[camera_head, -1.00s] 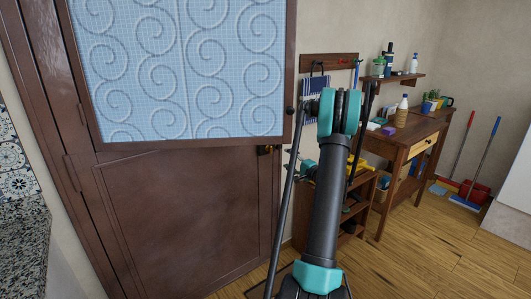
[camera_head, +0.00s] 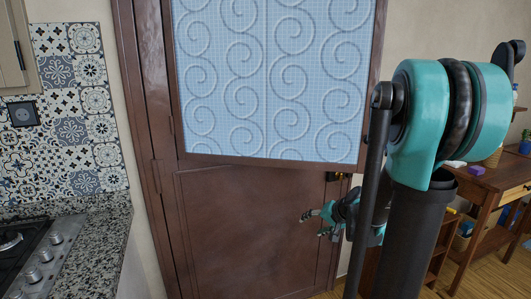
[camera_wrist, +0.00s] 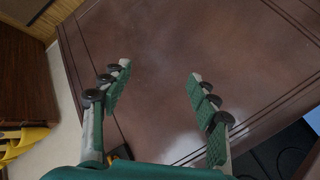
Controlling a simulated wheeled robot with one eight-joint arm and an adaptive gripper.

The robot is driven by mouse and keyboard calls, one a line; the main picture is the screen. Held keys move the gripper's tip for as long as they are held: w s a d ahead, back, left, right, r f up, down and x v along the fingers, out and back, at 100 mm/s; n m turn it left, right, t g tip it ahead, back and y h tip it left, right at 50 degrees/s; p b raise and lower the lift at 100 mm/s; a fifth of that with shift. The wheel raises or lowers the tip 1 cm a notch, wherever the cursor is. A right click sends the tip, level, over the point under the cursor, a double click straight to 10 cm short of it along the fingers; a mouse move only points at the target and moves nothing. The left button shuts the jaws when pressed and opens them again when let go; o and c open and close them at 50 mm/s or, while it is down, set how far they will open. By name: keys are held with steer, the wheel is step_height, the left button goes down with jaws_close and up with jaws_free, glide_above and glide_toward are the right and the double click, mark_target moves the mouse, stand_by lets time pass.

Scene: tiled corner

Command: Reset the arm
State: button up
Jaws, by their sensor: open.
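My gripper (camera_head: 318,222) shows in the head view in front of the lower panel of the brown door (camera_head: 245,225), near its handle side. In the wrist view my gripper (camera_wrist: 160,95) has its two green-padded fingers spread wide, with nothing between them. The brown door surface (camera_wrist: 190,50) fills the space beyond the fingers; the gap to it cannot be judged. My teal and black arm covers the right part of the head view and hides part of the wall and furniture.
A granite counter (camera_head: 95,240) with a gas hob (camera_head: 40,262) stands at the left. A wooden table (camera_head: 490,182) with small items stands at the right. Yellow objects (camera_wrist: 22,142) show at the left of the wrist view. Some wooden floor is bare at the lower right.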

steer(key=s+d+f+n+g+h, duration=0.1)
steer(key=s+f+n+h, duration=0.1)
steer(key=s, duration=0.8)
steer(key=s+f+n+g+h, duration=0.2)
steer(key=s+f+h, duration=0.1)
steer(key=s, duration=0.7)
steer(key=shift+d+f, duration=0.2)
steer(key=shift+d, duration=0.2)
